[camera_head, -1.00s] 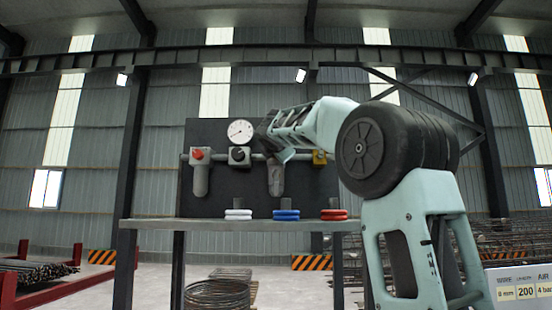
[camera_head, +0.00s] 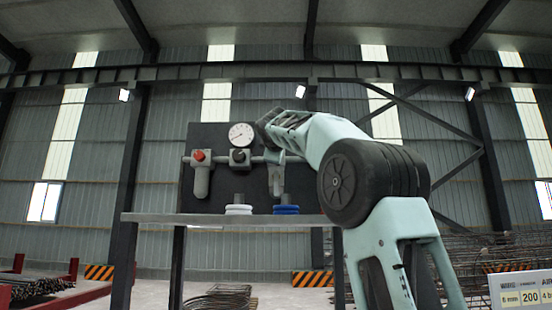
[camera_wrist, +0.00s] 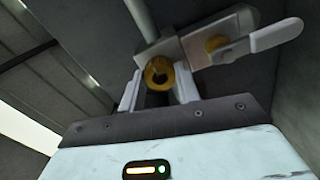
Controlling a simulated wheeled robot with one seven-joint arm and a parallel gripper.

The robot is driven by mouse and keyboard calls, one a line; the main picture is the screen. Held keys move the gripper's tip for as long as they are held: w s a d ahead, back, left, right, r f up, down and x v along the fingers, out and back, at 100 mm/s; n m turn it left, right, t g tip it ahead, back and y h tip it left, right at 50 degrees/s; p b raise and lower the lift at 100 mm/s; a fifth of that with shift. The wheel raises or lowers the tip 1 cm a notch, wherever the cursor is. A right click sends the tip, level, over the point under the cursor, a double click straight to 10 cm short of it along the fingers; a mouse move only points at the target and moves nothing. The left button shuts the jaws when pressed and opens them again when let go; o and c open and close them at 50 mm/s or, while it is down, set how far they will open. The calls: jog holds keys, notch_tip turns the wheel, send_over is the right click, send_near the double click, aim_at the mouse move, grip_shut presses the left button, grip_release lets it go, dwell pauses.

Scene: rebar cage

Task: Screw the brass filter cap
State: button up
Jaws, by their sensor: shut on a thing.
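In the wrist view the brass cap (camera_wrist: 159,73) shows as a ring with a dark centre, between the two fingertips of my gripper (camera_wrist: 158,88). My gripper is shut on it. The cap sits close against a grey pipe fitting (camera_wrist: 185,48); whether it is seated in it cannot be told. In the head view my gripper end (camera_head: 280,135) is at the pipe run on the dark panel, right of the gauge (camera_head: 241,135). A grey bowl (camera_head: 276,182) hangs below it. The cap itself is not distinguishable in the head view.
A grey lever (camera_wrist: 275,35) reaches right from the fitting in the wrist view. White rings (camera_head: 238,210) and blue rings (camera_head: 286,210) stand on the shelf (camera_head: 185,218).

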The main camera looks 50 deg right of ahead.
jog(key=shift+f+m+b, duration=0.15)
jog(key=shift+m+b, duration=1.1)
jog(key=shift+m, duration=2.95)
jog(key=o, duration=1)
jog(key=shift+c, duration=0.2)
jog(key=b+v, duration=0.7)
jog(key=v, duration=1)
jog(key=shift+a+b, duration=0.2)
jog(key=shift+b, duration=0.15)
